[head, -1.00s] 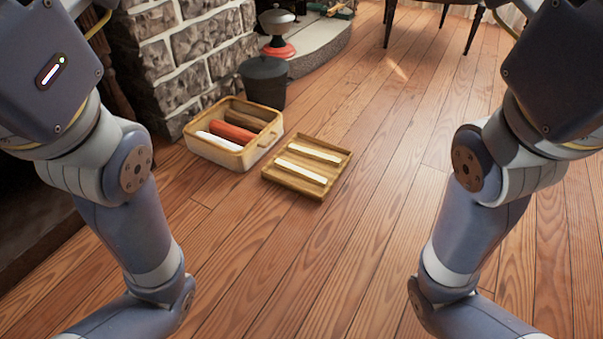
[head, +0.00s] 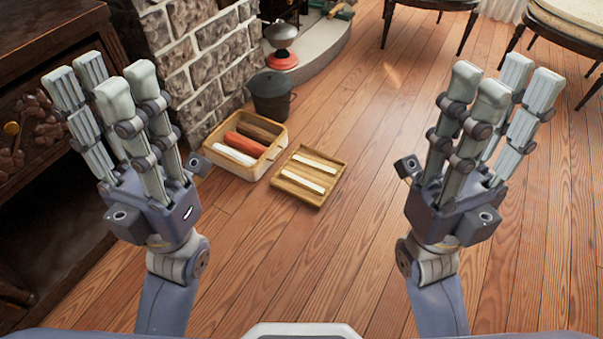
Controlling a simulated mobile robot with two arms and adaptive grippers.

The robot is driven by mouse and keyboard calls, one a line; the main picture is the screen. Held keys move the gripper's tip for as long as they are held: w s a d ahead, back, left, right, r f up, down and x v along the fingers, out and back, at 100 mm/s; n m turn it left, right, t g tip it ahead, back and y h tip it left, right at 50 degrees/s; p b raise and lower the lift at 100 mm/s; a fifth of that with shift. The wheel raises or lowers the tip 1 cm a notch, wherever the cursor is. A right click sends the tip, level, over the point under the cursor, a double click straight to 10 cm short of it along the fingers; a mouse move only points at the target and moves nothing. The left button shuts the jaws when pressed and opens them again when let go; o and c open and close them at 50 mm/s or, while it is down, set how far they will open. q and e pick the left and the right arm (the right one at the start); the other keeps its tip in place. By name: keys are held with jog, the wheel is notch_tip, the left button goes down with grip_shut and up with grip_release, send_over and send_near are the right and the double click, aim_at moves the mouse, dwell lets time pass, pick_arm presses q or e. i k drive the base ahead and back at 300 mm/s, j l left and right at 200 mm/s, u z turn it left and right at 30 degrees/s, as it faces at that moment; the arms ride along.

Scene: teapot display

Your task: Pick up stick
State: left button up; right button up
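A wooden box (head: 275,153) on the floor holds a white stick (head: 236,155), a red stick (head: 246,144) and a brown stick (head: 256,131), side by side. Right of it lies a shallow wooden tray or lid (head: 331,183) with two pale strips across it. My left gripper (head: 105,80) is raised at the left, fingers extended, open and empty, left of the box. My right gripper (head: 505,85) is raised at the right, fingers extended, open and empty, well right of the tray. Neither touches anything.
A dark bucket (head: 270,98) stands behind the box. A stone fireplace wall (head: 195,60) and a dark wooden cabinet (head: 50,130) are at the left. Chairs (head: 570,30) stand at the back right. The floor (head: 330,270) in front is clear.

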aim_at(291, 177)
jog(key=i+j+z, duration=0.2)
jog(key=i+j, duration=0.9)
jog(key=z, duration=1.35)
